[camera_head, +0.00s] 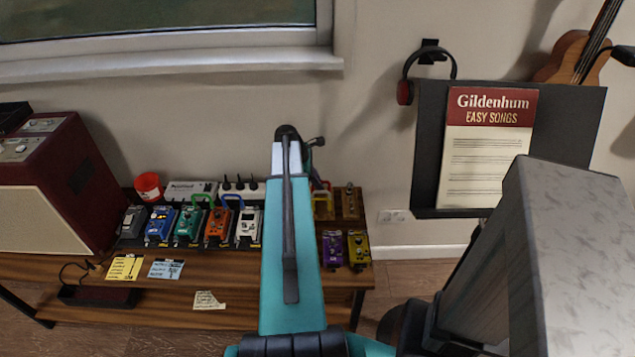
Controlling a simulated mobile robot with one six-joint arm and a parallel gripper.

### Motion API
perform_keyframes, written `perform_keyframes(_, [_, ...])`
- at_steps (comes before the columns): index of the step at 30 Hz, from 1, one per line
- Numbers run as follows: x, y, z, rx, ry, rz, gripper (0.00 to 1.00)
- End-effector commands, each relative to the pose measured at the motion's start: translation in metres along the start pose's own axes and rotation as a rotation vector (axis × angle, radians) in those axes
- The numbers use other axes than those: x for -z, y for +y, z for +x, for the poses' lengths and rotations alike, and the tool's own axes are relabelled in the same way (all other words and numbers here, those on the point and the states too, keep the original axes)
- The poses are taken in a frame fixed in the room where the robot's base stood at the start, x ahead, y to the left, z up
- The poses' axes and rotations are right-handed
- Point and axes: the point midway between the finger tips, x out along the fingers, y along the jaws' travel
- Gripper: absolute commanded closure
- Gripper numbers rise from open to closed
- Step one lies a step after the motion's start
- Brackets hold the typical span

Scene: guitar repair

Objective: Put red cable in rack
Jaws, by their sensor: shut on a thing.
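A small red curved piece (320,184) shows just right of my arm, above the right end of the bench. It may be part of the red cable, but most of it is hidden. My arm reaches forward over the bench, and its wrist bends down behind the upper link. My gripper's fingers are hidden behind the arm, so I cannot see what they hold. A green loop (203,198) and a blue loop (232,199) stand over the row of pedals; they look like short cables. I cannot make out a rack for certain.
A red amplifier (55,185) stands at left. A music stand (425,150) is at right, below headphones (405,90). Bare bench shows along the front.

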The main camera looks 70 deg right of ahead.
Motion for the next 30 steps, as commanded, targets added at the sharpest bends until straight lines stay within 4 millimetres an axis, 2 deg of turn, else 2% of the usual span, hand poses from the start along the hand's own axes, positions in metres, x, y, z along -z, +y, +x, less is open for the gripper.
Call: perform_keyframes(30, [0.005,-0.001,0.011,-0.001,0.0,0.0,1.0])
